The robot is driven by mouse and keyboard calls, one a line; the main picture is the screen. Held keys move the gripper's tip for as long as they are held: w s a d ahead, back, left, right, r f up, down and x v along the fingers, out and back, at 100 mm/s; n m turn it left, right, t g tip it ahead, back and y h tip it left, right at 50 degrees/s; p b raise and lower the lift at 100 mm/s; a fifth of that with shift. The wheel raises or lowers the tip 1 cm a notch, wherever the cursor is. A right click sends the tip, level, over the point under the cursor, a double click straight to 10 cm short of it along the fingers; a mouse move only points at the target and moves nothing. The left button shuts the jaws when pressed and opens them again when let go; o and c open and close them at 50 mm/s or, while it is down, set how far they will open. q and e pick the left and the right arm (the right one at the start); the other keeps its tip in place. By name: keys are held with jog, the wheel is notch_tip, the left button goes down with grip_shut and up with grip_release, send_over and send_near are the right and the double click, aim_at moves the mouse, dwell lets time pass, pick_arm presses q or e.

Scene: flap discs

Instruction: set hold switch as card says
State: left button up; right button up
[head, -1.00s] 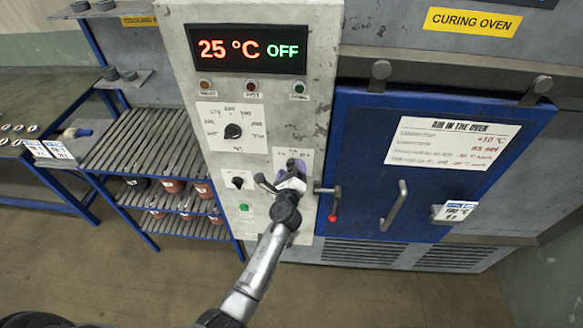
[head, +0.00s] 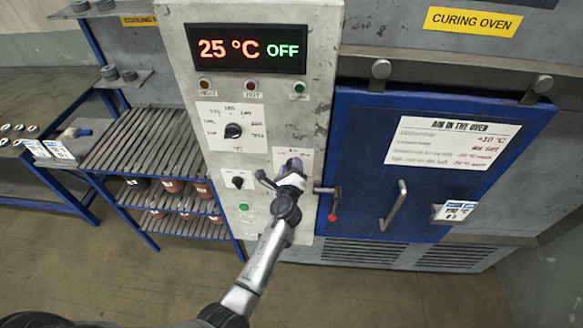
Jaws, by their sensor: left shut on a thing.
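My left gripper (head: 291,170) reaches up to the pale plate (head: 280,155) at the lower right of the grey control panel. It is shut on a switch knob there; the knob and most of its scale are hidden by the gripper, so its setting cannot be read. A small white card (head: 458,210) with a blue top hangs at the right of the blue oven door; its print is too small to read surely. The display (head: 246,48) shows 25 °C and OFF. My right gripper is out of view.
A larger dial (head: 233,131) and a small knob (head: 238,182) with a green button (head: 244,207) sit left of my gripper. A red-tipped lever (head: 333,205) is close on its right. The blue door (head: 350,140) carries a bar handle (head: 394,206). A rack (head: 140,140) stands left.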

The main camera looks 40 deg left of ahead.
pick_arm(q)
jog(key=shift+c, duration=0.3)
jog(key=n+b, duration=0.2)
jog(key=n, duration=0.1)
jog(key=shift+f, duration=0.25)
jog(key=n+b, duration=0.3)
jog(key=n, duration=0.2)
jog(key=shift+n+b, duration=0.35)
jog(key=shift+n, duration=0.05)
jog(key=n+b, duration=0.2)
jog(key=n, duration=0.3)
jog(key=shift+f+b, duration=0.1)
jog(key=shift+b, duration=0.25)
jog(key=shift+n+b, duration=0.55)
jog(key=shift+n, duration=1.65)
